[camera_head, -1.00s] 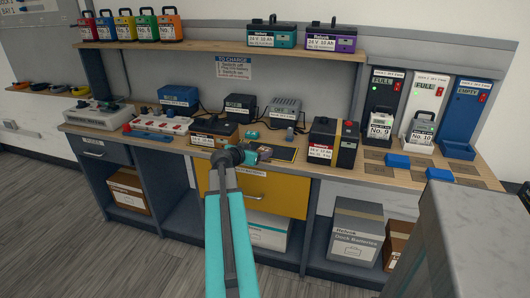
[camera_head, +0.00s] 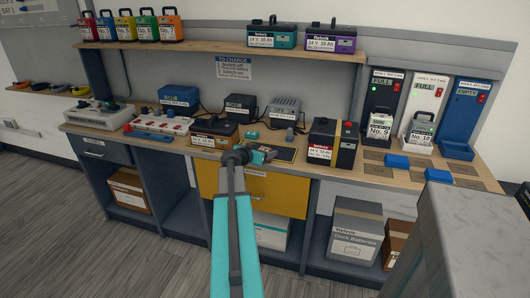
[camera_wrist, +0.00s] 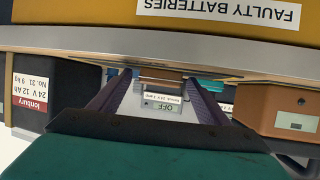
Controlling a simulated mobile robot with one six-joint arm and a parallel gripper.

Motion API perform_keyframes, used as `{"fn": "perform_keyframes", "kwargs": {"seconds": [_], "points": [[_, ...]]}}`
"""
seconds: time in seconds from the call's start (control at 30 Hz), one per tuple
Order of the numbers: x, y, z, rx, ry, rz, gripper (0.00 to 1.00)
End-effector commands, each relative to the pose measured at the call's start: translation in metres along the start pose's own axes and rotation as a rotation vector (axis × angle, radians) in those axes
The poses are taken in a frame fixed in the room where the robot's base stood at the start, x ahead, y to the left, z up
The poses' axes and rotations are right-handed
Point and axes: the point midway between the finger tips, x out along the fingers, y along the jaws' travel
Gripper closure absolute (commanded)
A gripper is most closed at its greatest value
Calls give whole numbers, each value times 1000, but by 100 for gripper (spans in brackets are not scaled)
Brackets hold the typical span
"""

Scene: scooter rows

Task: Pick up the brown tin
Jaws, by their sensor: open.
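A low brown thing (camera_wrist: 160,78), apparently the brown tin, shows between my fingers in the wrist view, at the bench's front edge. Only a narrow brown band of it is visible. In the head view I cannot make it out clearly; my gripper covers that part of the bench. My gripper (camera_head: 266,156) is over the front edge of the bench, above the yellow drawer. In the wrist view its two fingers (camera_wrist: 157,98) are apart, with nothing held between them.
An orange-brown battery (camera_head: 208,141) stands left of my gripper, and a black-and-red battery (camera_head: 322,153) stands right. Grey chargers (camera_head: 285,107) are behind. The yellow drawer (camera_head: 280,193) is below. A shelf (camera_head: 220,47) with batteries runs above. A grey block (camera_head: 465,245) is at the near right.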

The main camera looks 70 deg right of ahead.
Motion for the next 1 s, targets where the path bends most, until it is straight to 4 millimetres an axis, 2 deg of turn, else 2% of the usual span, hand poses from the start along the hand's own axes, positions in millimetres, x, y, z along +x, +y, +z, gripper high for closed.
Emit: {"fn": "perform_keyframes", "kwargs": {"seconds": [0.47, 0.5, 0.77, 1.0], "points": [[0, 0, 0, 0, 0, 1, 30], [0, 0, 0, 0, 0, 1, 31], [0, 1, 0, 0, 0, 1, 74], [0, 1, 0, 0, 0, 1, 74]]}}
